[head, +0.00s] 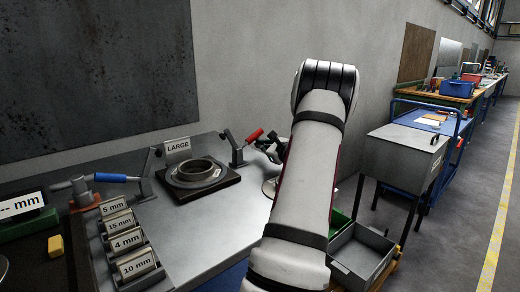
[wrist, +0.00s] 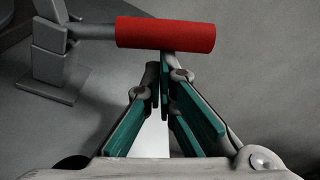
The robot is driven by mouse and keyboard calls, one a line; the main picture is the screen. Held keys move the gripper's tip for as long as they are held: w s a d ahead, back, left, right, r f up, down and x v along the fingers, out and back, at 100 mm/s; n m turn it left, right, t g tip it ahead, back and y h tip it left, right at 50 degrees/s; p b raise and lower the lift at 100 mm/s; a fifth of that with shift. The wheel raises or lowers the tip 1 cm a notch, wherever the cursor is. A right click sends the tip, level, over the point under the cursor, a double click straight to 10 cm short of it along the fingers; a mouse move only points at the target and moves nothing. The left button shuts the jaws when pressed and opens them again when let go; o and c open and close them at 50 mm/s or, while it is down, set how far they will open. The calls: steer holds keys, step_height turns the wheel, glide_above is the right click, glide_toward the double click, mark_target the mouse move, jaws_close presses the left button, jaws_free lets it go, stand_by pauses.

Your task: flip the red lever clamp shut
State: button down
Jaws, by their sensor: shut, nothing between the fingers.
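The red lever clamp has a grey base plate and post with a red grip (head: 254,136); in the head view it stands on the bench near the wall, right of the round flange. In the wrist view its red grip (wrist: 166,34) lies across the top, joined by a grey arm to the post at left. My gripper (wrist: 163,72) is shut and empty, its green-padded fingertips just below the red grip; I cannot tell whether they touch it. In the head view my arm hides most of the gripper.
A blue-handled clamp (head: 110,177) stands at left. A round flange (head: 195,172) sits on a dark plate beside a LARGE sign (head: 178,146). Labelled blocks (head: 126,242) line the front left. A grey bin (head: 362,252) and cabinet (head: 405,158) stand right of my arm.

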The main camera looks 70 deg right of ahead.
steer(key=shift+w+r+b, duration=0.1)
steer(key=shift+r+b, duration=0.05)
steer(key=shift+b, duration=0.2)
steer(key=n+b, duration=0.1)
steer(key=b, duration=0.1)
steer(key=r+n+b, duration=0.1)
steer(key=b, duration=0.1)
steer(key=r+n+b, duration=0.1)
steer(key=b, duration=0.2)
steer(key=shift+w+a+h, duration=0.25)
steer(key=shift+a+h, duration=0.1)
steer(key=shift+h, duration=0.05)
steer(key=w+a+r+n+b, duration=0.2)
steer(key=a+r+n+b, duration=0.2)
steer(key=b, duration=0.8)
steer(key=shift+r+h, duration=0.4)
steer(key=shift+r, duration=0.35)
steer(key=shift+w+a, duration=0.1)
